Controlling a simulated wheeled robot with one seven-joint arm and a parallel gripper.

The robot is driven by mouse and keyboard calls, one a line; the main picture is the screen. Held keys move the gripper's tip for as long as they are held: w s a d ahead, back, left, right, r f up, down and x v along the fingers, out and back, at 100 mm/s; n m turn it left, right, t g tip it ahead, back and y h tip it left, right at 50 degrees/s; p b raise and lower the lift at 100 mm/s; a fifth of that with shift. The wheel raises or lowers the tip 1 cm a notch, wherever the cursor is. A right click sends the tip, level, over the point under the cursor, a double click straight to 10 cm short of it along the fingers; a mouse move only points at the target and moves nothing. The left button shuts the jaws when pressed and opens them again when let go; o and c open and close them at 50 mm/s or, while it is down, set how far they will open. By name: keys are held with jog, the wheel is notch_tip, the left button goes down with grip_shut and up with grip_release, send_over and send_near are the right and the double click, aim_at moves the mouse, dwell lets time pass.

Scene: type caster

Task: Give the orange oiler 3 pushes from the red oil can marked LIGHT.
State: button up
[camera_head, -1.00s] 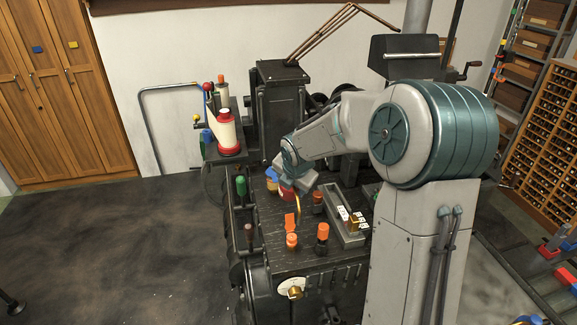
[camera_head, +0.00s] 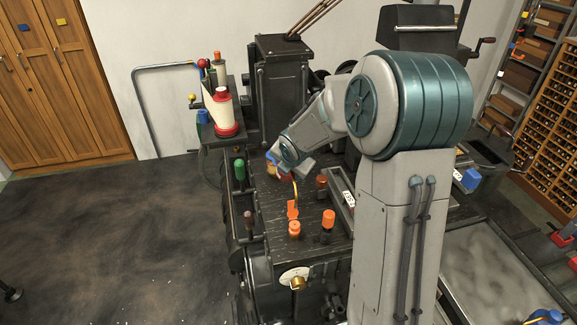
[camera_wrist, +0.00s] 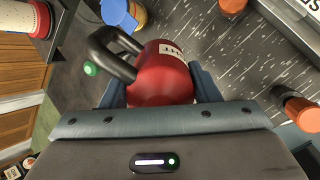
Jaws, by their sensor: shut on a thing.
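My gripper (camera_head: 303,167) is shut on the red oil can (camera_wrist: 160,75), which has a black handle and a pale label; only the letters "HT" can be read in the wrist view. The can sits between the two fingers. In the head view the can (camera_head: 285,177) is mostly hidden by the gripper. A thin curved brass spout (camera_head: 296,188) shows below it, close to an upright orange piece (camera_head: 292,209). An orange oiler (camera_head: 294,229) stands just in front of that piece on the dark bench top. I cannot tell whether the spout touches anything.
A dark container with an orange top (camera_head: 328,219) stands to the right of the oiler, and a reddish-brown one (camera_head: 322,182) behind. A blue-topped yellow container (camera_wrist: 118,12) is near the can. A grey tray (camera_head: 341,188) is right.

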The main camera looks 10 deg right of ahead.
jog(key=shift+f+b, duration=2.3)
jog(key=shift+f, duration=0.65)
